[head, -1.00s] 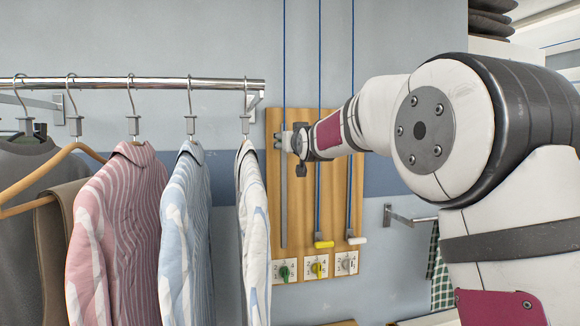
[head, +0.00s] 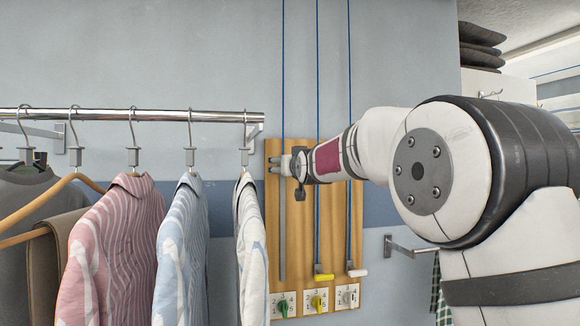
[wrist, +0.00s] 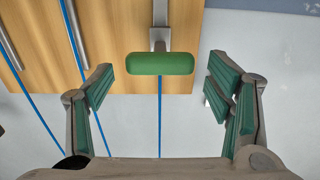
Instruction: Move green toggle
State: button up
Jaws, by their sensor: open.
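In the wrist view a green toggle handle (wrist: 160,63), a rounded crossbar, sits on a metal rod with a blue cord running from it. My gripper (wrist: 160,85) is open, its green-padded fingers spread on either side of the bar, with gaps at both ends. In the head view my gripper (head: 284,165) is at the upper left of the wooden board (head: 335,215), in front of the left rail. The green handle is not visible there, apparently hidden by the gripper.
A yellow handle (head: 323,277) and a white handle (head: 358,272) hang lower on neighbouring rails. Numbered dials, including a green-knobbed one (head: 282,306), line the board's bottom. Shirts on a chrome rail (head: 150,116) hang close on the left.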

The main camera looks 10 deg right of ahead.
jog(key=s, duration=1.2)
jog(key=s+f+g, duration=0.4)
jog(key=s+f, duration=0.5)
jog(key=s, duration=0.4)
jog(key=s+f+g, duration=0.4)
jog(key=s+f, duration=0.6)
jog(key=s, duration=0.4)
jog(key=s+f+g, duration=0.4)
jog(key=s+f, duration=0.5)
jog(key=s, duration=0.5)
jog(key=shift+s+f+g, duration=0.15)
jog(key=shift+s+g, duration=0.1)
jog(key=shift+g, duration=0.15)
jog(key=shift+d, duration=0.1)
